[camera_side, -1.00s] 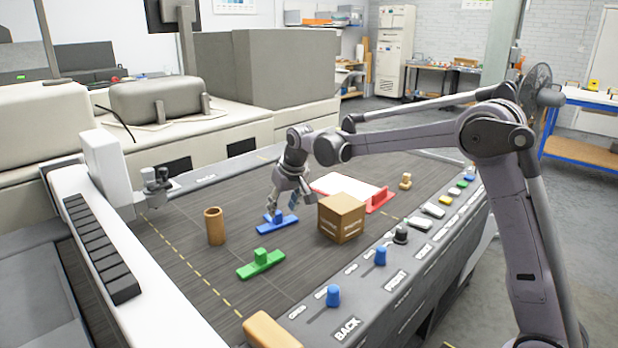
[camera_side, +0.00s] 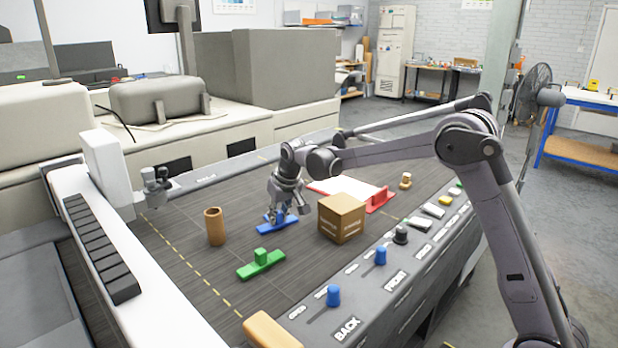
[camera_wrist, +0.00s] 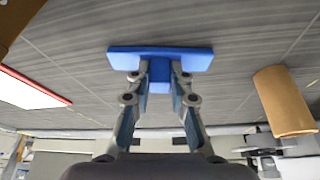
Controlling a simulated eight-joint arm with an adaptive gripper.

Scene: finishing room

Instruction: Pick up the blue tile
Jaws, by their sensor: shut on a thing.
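The blue tile (camera_side: 264,224) is a flat blue bar with a small upright block on top. It is on the dark work surface in the side view, between the green tile and the cardboard box. My gripper (camera_side: 277,217) is down over it and shut on its upright block. In the wrist view the blue tile (camera_wrist: 160,56) spans crosswise ahead of the fingers, and my gripper (camera_wrist: 160,72) has a finger on each side of the block. The fingers partly hide the block. I cannot tell any gap under the tile.
A green tile (camera_side: 261,264) lies nearer the camera. A brown cylinder (camera_side: 215,227) stands to the left. A cardboard box (camera_side: 342,218) stands close on the right. A white sheet with a red edge piece (camera_side: 378,199) lies behind.

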